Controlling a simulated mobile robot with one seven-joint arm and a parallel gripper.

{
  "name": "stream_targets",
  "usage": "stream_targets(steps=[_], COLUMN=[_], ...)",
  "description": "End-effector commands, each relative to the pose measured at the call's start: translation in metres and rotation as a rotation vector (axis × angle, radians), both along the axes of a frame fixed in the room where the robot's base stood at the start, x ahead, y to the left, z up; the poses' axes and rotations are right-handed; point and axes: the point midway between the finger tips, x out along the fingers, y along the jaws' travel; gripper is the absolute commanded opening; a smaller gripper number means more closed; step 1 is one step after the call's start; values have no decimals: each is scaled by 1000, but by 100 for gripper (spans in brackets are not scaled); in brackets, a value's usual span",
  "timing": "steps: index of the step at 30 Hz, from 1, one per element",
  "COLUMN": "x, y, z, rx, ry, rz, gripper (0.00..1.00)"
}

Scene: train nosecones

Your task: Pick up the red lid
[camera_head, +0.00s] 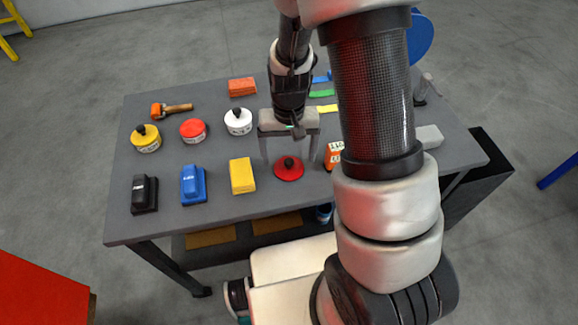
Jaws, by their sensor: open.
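The red lid (289,169) is a round red disc with a dark knob on top. It lies flat on the grey table, near the middle of its front part. My gripper (289,162) is open, its two fingers pointing down on the left and right of the lid's far side. Nothing is held between the fingers. I cannot tell whether the fingertips touch the table or how high they are. My arm covers part of the table to the right of the lid.
A yellow block (242,176) stands left of the lid, and an orange box (333,155) stands close on its right. A white tin (238,122), a red-topped tin (193,131) and a yellow tin (146,138) stand further left. The table's front edge (220,222) is clear.

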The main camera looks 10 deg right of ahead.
Motion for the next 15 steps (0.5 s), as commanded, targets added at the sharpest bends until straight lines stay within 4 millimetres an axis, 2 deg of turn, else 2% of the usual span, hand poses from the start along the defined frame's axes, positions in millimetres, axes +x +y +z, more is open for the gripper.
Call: stream_targets(steps=[3, 6, 15], x=[-5, -4, -3], y=[-1, -1, 0], z=[-20, -30, -34], rx=[-1, -1, 0], ry=[5, 3, 0], rz=[-2, -2, -1], gripper=[85, 85, 83])
